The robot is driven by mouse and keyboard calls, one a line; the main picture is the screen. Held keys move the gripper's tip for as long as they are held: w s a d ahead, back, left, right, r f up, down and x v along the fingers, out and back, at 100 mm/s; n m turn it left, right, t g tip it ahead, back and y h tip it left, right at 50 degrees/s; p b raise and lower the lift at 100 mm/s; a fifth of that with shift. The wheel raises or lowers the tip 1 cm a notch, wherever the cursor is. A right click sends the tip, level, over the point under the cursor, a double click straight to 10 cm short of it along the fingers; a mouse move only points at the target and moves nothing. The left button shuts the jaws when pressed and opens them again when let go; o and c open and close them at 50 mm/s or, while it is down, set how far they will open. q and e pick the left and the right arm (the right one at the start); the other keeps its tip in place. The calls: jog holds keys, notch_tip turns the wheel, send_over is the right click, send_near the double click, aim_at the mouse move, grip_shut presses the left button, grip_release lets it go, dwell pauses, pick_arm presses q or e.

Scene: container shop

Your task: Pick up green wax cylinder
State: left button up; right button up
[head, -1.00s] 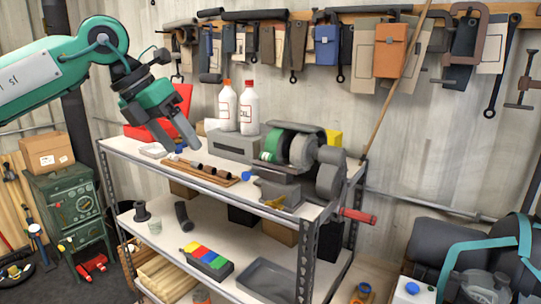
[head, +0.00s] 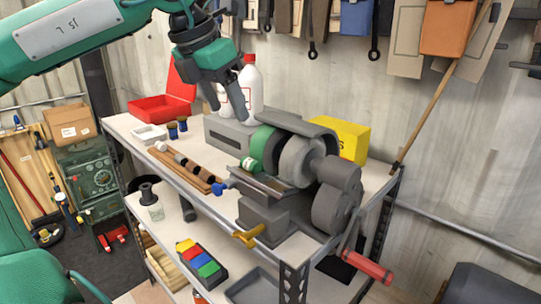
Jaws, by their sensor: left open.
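A small green cylinder (head: 249,165) with a pale mark on its end sits at the left side of a grey cranked machine (head: 297,160). It is just below a larger green rounded part (head: 263,140) of that machine. I cannot tell whether the small cylinder is fixed there. My left gripper (head: 228,110) is open and empty, pointing down above and left of the green parts. It overlaps the white bottles (head: 252,90) in the picture and appears apart from the cylinder. My right gripper is not in view.
A red open box (head: 165,105), a white tray (head: 148,133) and a yellow box (head: 345,138) stand nearby. A red-handled crank (head: 367,265) juts out at the front right.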

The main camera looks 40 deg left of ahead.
pick_arm(q)
jog(key=f, duration=0.2)
jog(key=p, duration=0.2)
send_over(250, 160)
jog(key=s, duration=0.3)
jog(key=f, duration=0.5)
jog(key=shift+w+f, duration=0.15)
jog(key=shift+w, duration=0.05)
jog(key=shift+f, duration=0.25)
jog(key=shift+w+f, duration=0.2)
jog(key=shift+f, duration=0.05)
jog(key=p+x, duration=0.2)
jog(key=x, duration=0.1)
jog(key=shift+w+a, duration=0.2)
jog(key=shift+w+f, duration=0.15)
jog(key=shift+f, duration=0.35)
jog(key=shift+d+f, duration=0.1)
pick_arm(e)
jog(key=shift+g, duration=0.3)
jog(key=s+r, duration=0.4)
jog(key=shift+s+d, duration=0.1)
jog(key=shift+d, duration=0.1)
